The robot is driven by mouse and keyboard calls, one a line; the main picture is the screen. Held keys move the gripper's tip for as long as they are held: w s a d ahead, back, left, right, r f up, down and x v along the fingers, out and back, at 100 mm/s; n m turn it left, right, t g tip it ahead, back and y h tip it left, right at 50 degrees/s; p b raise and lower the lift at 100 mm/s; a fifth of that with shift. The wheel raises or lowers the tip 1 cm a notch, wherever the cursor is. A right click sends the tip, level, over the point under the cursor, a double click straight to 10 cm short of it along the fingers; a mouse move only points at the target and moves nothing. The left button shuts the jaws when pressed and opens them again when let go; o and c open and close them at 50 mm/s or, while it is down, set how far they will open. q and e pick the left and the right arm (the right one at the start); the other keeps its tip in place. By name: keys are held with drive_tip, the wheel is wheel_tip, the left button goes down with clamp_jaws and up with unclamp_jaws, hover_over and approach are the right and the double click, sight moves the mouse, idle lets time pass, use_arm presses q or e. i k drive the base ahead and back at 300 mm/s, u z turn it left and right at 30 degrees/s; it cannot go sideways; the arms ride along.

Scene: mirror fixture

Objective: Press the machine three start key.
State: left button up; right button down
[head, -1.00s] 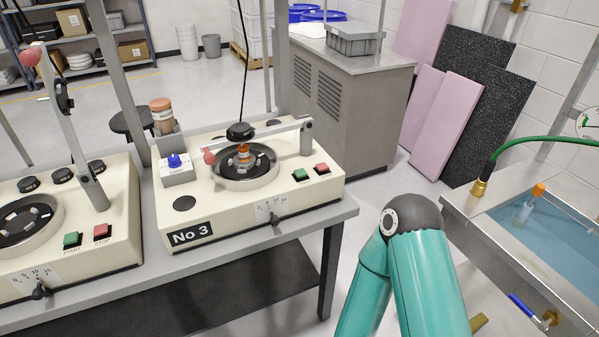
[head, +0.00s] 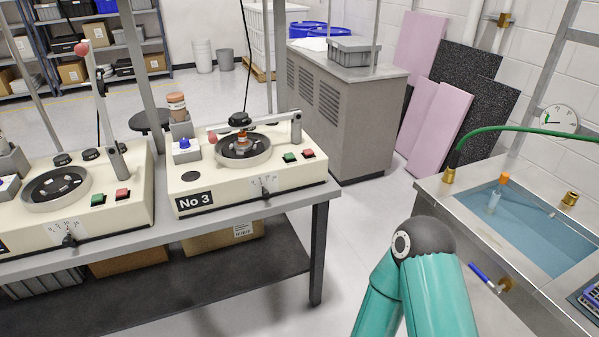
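Machine three (head: 247,187) is a cream box with a black "No 3" label (head: 194,200), on a grey bench. Its green start key (head: 289,157) is on the top at the right, beside a red key (head: 308,153). A round dark plate in a metal ring (head: 243,163) sits in the middle, with an orange and metal piece on it. A metal lever arm (head: 296,128) with a red knob lies across above the plate. One teal arm of mine shows at the bottom right, apart from the machine. Neither gripper shows.
A second cream machine (head: 140,208) with its lever raised stands to the left on the bench (head: 292,206). A water tank (head: 530,228) with a green hose stands at the right. A grey cabinet (head: 350,130) is behind. Open floor lies between bench and tank.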

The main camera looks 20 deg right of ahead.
sight(290, 156)
drive_tip(key=k, duration=0.65)
drive_tip(key=z, duration=0.15)
drive_tip(key=i, duration=0.4)
drive_tip(key=z, duration=0.6)
drive_tip(key=i, duration=1.35)
drive_tip(key=u, duration=0.8)
